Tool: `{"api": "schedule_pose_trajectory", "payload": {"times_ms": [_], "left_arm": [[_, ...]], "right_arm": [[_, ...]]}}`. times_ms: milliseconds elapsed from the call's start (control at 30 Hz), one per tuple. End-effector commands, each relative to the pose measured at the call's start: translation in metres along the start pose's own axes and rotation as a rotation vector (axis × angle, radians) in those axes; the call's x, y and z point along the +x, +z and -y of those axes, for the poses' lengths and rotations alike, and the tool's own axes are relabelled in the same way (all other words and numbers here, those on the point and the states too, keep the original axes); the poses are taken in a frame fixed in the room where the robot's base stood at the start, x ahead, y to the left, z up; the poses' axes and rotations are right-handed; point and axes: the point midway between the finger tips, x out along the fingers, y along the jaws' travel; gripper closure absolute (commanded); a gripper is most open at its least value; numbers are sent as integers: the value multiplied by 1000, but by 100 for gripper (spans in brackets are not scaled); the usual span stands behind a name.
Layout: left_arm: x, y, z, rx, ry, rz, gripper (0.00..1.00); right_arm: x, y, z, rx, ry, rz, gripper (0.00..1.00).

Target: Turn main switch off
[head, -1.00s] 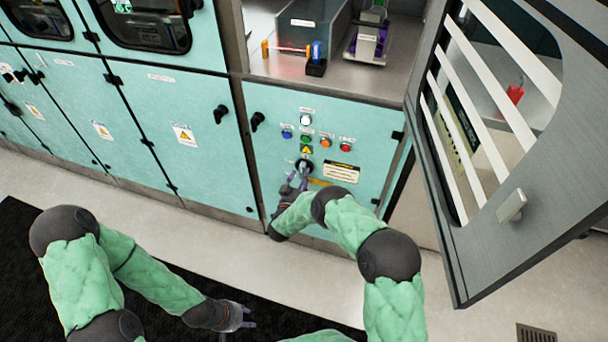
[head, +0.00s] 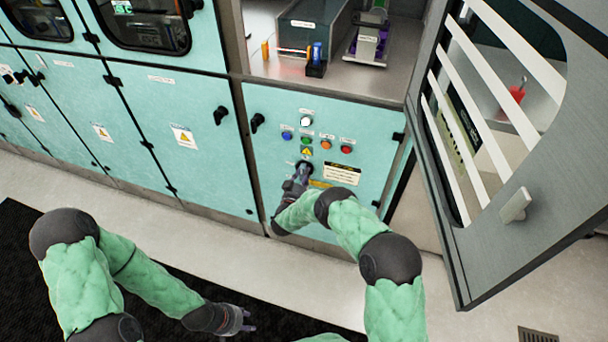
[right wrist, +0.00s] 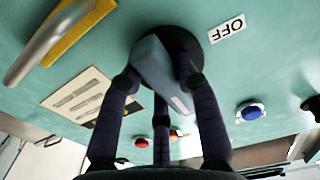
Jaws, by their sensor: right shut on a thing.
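The main switch is a dark rotary knob on a round black base, low on the teal panel below the coloured buttons. In the right wrist view the knob (right wrist: 152,62) sits between the fingers of my right gripper (right wrist: 162,84), which is shut on it. A white OFF label (right wrist: 228,28) is beside the base. In the head view my right gripper (head: 302,172) is at the switch and covers most of it. My left gripper (head: 246,322) hangs low over the dark mat, away from the panel; its finger opening is unclear.
Blue (head: 287,135), green (head: 306,140), orange (head: 326,143) and red (head: 346,149) buttons sit above the switch. An open slatted door (head: 520,205) stands at the right. A metal handle (right wrist: 45,45) shows near the switch.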

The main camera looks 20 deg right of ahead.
Motion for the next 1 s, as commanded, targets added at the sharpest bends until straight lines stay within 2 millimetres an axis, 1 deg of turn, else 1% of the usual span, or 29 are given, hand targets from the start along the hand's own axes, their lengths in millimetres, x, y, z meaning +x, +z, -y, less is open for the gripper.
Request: {"api": "schedule_pose_trajectory", "payload": {"times_ms": [167, 367, 1000], "left_arm": [[1, 0, 0, 0, 0, 0, 60], [2, 0, 1, 0, 0, 0, 60], [6, 0, 2, 0, 0, 0, 60]], "right_arm": [[0, 0, 0, -35, 0, 0, 100], [0, -1, 0, -143, 0, 0, 100], [0, -4, -1, -733, -1, 1, 100]]}}
